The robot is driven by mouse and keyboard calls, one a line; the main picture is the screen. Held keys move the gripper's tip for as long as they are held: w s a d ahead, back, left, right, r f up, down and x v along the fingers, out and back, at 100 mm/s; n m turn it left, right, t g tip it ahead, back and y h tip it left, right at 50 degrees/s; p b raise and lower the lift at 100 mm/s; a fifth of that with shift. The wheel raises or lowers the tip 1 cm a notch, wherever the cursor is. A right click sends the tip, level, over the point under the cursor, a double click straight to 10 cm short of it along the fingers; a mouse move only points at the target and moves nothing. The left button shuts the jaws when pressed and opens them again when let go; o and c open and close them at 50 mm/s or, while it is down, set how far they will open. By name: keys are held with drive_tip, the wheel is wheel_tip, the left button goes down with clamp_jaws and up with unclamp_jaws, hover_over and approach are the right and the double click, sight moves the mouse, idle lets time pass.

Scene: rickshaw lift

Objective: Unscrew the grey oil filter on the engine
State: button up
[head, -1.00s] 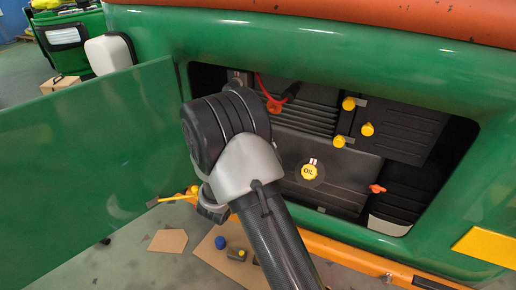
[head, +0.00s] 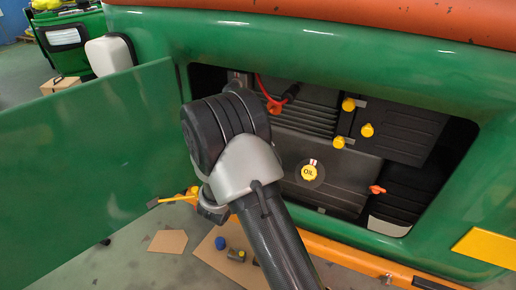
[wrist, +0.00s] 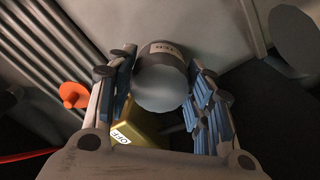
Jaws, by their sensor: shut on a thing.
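The grey oil filter (wrist: 160,85) shows in the wrist view as a short cylinder with a pale rounded end and a darker labelled band. My gripper (wrist: 163,96) is shut on it, with one blue-padded finger at each side. The filter's far end meets the grey engine surface (wrist: 215,30). In the head view my wrist and forearm cover the left part of the engine bay, so the filter and the fingers are hidden there. The engine (head: 340,185) sits inside the green body opening.
A yellow block marked OFF (wrist: 140,122) lies just below the filter. An orange knob (wrist: 74,95) is to its left. A yellow oil cap (head: 310,172) and orange handle (head: 377,189) are right of my arm. The green door (head: 90,165) stands open at left.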

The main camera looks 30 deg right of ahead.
drive_tip(key=shift+n, duration=0.8)
drive_tip(key=n, duration=0.4)
drive_tip(key=shift+r+p, duration=0.1)
drive_tip(key=shift+p, duration=0.3)
drive_tip(key=shift+r+n+p, duration=0.1)
drive_tip(key=shift+n+p, duration=0.25)
drive_tip(key=shift+n, duration=1.65)
drive_tip(key=shift+w, duration=0.1)
